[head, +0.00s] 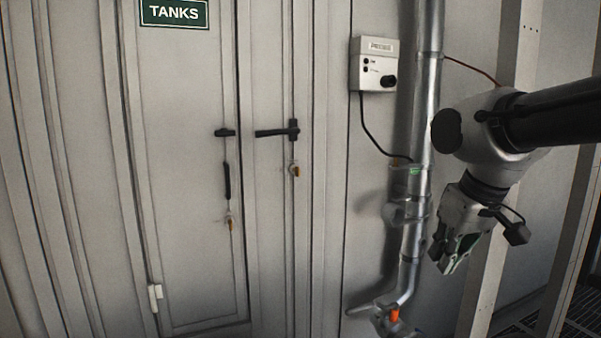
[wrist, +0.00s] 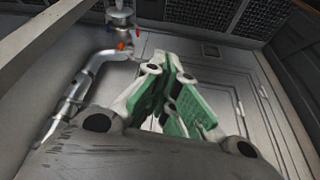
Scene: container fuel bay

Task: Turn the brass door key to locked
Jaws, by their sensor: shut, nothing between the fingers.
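Two small brass keys show in the head view on the grey doors. One brass key (head: 296,171) sits below the black handle (head: 276,132), whose lever lies level. The other brass key (head: 230,223) sits below the black handle (head: 227,180), whose lever hangs down. The keys are too small to tell their exact turn. My gripper (head: 449,262) is on the right, beyond the metal pipe and well apart from both keys. It points downward, shut and empty. Its green-padded fingers fill the middle of the wrist view, where I cannot make out a key.
A vertical metal pipe (head: 424,110) with an orange-marked fitting (head: 394,316) stands between my gripper and the doors. A grey box (head: 374,66) with a hanging cable is on the wall. A green TANKS sign (head: 174,13) is on the left door. The space before the doors looks clear.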

